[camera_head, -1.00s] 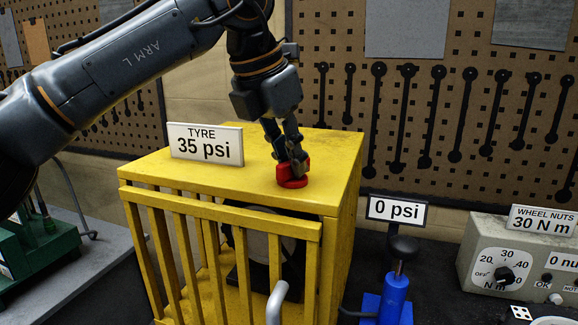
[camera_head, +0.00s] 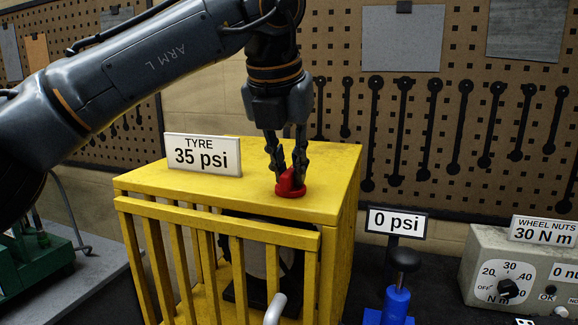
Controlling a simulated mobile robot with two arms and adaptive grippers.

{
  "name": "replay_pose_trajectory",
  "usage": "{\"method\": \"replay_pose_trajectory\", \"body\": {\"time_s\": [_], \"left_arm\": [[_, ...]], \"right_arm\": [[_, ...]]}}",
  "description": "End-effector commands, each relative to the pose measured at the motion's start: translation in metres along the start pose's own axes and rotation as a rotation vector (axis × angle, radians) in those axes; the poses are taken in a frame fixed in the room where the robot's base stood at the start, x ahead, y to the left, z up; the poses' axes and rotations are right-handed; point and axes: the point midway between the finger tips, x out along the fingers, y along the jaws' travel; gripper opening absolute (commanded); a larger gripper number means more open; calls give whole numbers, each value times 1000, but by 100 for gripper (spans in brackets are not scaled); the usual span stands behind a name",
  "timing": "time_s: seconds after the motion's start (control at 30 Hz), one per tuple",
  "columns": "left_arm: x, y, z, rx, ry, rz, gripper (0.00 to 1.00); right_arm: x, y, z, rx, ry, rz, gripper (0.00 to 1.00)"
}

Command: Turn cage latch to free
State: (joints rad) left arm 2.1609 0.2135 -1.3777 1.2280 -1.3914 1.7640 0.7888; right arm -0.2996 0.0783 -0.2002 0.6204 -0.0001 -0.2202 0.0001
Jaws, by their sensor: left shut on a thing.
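The cage latch is a red round knob with a raised grip (camera_head: 290,188) on top of the yellow cage (camera_head: 250,205), near its front right. My left gripper (camera_head: 287,172) points down from above, its fingers shut on the red latch's grip. The fingers hide part of the latch. The cage has a barred front with a grey handle (camera_head: 275,308) at its lower edge. A dark and pale round thing sits inside, partly hidden by the bars. My right gripper is not in view.
A "TYRE 35 psi" sign (camera_head: 203,155) stands on the cage top, left of the latch. Right of the cage are a blue pump (camera_head: 397,300), a "0 psi" sign (camera_head: 396,221) and a grey dial box (camera_head: 515,275). A tool pegboard (camera_head: 450,60) is behind.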

Motion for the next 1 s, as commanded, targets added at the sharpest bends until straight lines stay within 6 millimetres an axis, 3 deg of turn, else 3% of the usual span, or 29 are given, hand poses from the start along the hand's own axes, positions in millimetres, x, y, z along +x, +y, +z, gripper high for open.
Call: {"method": "replay_pose_trajectory", "body": {"time_s": [0.23,0.27,0.37,0.77,1.0], "left_arm": [[0,0,0,-3,0,0,0],[0,0,0,-3,0,0,17],[0,0,0,-3,0,0,37],[-6,0,0,-1,-2,1,38],[-50,0,1,-3,-4,0,38]], "right_arm": [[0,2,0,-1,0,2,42],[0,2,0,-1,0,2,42],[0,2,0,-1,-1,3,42],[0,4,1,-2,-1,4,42],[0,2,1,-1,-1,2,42]]}}
